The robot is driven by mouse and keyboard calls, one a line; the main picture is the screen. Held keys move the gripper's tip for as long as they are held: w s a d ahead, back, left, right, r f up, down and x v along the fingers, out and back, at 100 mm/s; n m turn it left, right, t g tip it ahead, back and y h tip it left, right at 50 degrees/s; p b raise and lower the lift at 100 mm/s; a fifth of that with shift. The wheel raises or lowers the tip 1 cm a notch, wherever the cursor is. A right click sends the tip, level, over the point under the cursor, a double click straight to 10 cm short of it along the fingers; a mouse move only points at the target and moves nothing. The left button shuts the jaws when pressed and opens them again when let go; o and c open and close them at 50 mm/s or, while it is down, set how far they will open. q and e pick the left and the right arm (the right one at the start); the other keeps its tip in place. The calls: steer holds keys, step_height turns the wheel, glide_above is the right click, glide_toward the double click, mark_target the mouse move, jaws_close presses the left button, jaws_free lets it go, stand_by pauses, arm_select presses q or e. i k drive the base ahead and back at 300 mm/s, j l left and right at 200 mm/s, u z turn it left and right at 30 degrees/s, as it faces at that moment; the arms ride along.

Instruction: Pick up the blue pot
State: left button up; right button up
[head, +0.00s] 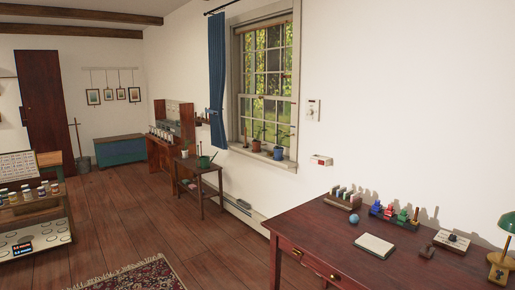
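A small blue pot (278,153) stands on the window sill (262,156), near its right end. A reddish-brown pot (256,146) stands to its left on the same sill, apart from it. Thin upright shapes rise above both pots, too small to make out. Neither of my grippers shows in the head view.
A dark red desk (355,245) with small items fills the lower right. A display rack (38,220) is at left. Wooden floor lies open between, with a patterned rug (135,277).

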mark_target(278, 150)
steer(key=i+j+u, duration=0.2)
steer(key=i, duration=0.35)
steer(key=i+u, duration=0.2)
steer(key=i, duration=0.35)
steer(key=i+u, duration=0.2)
steer(key=i, duration=0.35)
steer(key=i+l+u, duration=0.15)
steer(key=i, duration=0.4)
steer(key=i+l+u, duration=0.2)
steer(key=i, duration=0.3)
steer(key=i+j, duration=0.15)
steer(key=i, duration=0.6)
steer(key=i+j+u, duration=0.1)
steer(key=i, duration=0.7)
